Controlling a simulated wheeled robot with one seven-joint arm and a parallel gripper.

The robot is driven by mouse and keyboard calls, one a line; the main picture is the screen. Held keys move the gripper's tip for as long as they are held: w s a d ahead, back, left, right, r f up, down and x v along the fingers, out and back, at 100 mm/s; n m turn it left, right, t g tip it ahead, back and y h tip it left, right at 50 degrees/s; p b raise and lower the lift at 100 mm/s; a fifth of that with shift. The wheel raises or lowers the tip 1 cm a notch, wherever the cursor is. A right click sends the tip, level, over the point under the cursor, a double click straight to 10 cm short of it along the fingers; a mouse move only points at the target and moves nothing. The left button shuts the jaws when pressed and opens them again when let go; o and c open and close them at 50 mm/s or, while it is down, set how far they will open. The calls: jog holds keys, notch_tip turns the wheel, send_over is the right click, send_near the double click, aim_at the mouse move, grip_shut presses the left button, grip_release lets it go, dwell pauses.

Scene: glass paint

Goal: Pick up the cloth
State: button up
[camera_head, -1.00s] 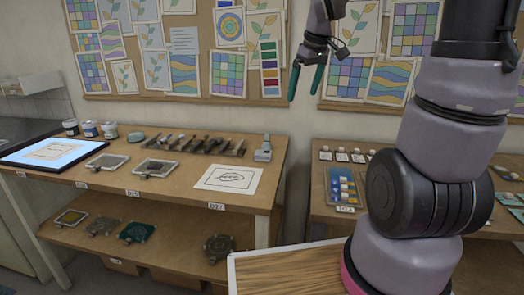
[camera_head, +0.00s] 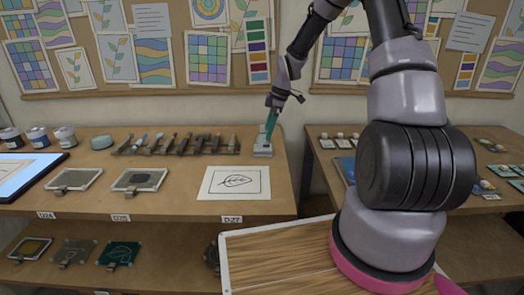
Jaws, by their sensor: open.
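I cannot clearly pick out a cloth. Grey framed pieces (camera_head: 139,180) and (camera_head: 75,179) lie flat on the wooden bench top; their material is too small to tell. A dark green square piece (camera_head: 118,254) lies on the lower shelf. My gripper (camera_head: 271,124) points down with its teal fingers at the bench's back right corner. It is open, directly over or in front of a small grey upright object (camera_head: 263,146); whether they touch I cannot tell.
A white sheet with a leaf drawing (camera_head: 234,183) lies on the bench (camera_head: 180,205). A row of tools (camera_head: 178,144), jars (camera_head: 38,137) and a lit tablet (camera_head: 22,178) stand left of it. A second table (camera_head: 318,165) stands right, beyond a gap.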

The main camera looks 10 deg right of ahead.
aim_at(263, 147)
jog(key=x, duration=0.7)
jog(key=shift+s+f, duration=0.2)
jog(key=shift+s, duration=0.1)
jog(key=c, duration=1.3)
notch_tip(263, 147, up, 10)
